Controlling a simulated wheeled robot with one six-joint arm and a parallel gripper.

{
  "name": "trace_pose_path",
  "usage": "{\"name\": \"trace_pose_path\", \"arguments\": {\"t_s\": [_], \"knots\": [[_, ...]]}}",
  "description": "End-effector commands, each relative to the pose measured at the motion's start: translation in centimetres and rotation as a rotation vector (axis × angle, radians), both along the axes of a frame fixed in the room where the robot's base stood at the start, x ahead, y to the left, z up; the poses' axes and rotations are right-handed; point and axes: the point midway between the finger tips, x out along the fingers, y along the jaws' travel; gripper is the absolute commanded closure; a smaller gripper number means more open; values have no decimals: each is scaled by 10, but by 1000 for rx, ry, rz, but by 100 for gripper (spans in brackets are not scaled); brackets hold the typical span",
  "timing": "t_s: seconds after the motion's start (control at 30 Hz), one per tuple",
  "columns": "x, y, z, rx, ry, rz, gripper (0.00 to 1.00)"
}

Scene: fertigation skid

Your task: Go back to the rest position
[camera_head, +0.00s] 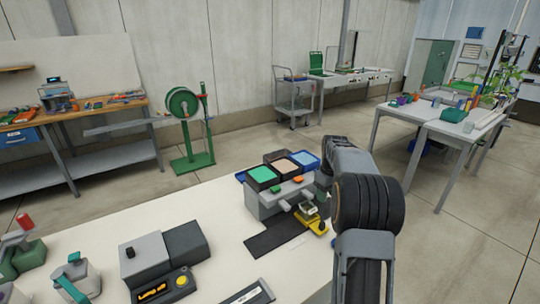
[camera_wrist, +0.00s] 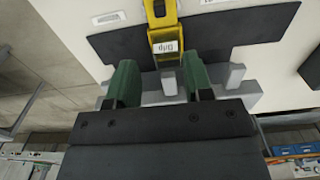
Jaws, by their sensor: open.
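My gripper (camera_wrist: 158,80) shows in the wrist view with its two green fingers apart and nothing held between them. A yellow device with a white label (camera_wrist: 163,30) lies on a dark mat (camera_wrist: 235,28), beyond the fingertips in that view. In the head view my arm reaches over the right part of the near table, and its wrist mostly hides the gripper. The yellow device (camera_head: 318,227) also shows there, just left of the arm, beside a grey block (camera_head: 268,203). Whether the fingers touch anything cannot be told.
Green, beige and blue trays (camera_head: 263,174) sit at the grey block. A grey-black unit with an orange display (camera_head: 150,258) stands left on the white table (camera_head: 215,205). A workbench (camera_head: 80,112), a green reel stand (camera_head: 190,140) and another table (camera_head: 440,125) stand beyond open floor.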

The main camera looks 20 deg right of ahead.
Motion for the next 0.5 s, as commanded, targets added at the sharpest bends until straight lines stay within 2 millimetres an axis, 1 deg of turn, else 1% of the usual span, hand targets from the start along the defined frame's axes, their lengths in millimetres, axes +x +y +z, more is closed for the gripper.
{"name": "trace_pose_path", "arguments": {"t_s": [0.13, 0.2, 0.27, 0.3, 0.37, 0.47, 0.5], "knots": [[1, 0, 0, -2, -4, -30, 53], [3, -1, -3, -7, -18, -93, 53], [-7, 3, -24, 4, 9, -176, 53], [-16, 8, -30, 7, 16, -230, 53], [-30, 23, -30, 7, 17, -297, 53], [-58, 60, -20, 2, -3, -379, 53], [-70, 76, -14, 0, -16, -401, 53]]}}
